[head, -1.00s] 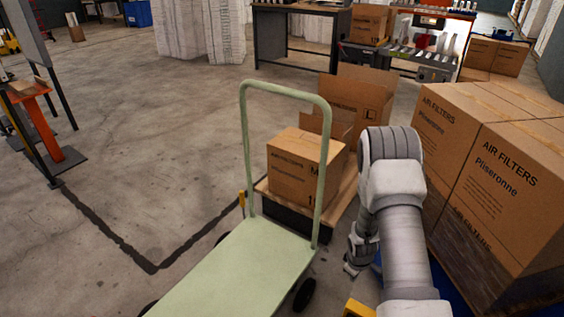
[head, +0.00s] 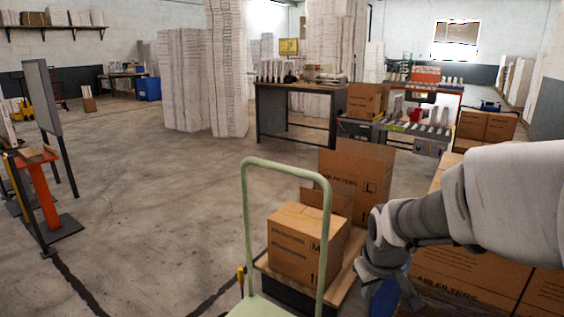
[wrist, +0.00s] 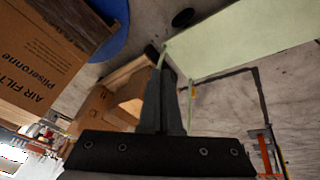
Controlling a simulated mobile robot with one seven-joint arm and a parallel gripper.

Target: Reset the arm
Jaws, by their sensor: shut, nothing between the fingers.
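My arm comes in from the right edge of the head view and reaches left across the boxes there. My gripper shows in the wrist view (wrist: 167,90), with its dark fingers together and nothing held between them. In the head view the fingers are hard to make out behind the grey wrist links. Beyond the fingers, the wrist view shows open cartons, the trolley and bare floor, all apart from the gripper.
A pale green trolley (head: 247,220) stands at the front centre. A closed carton (head: 300,250) and an open carton (head: 360,180) sit behind it on a pallet. Stacked air filter boxes (head: 470,275) fill the right, under my arm.

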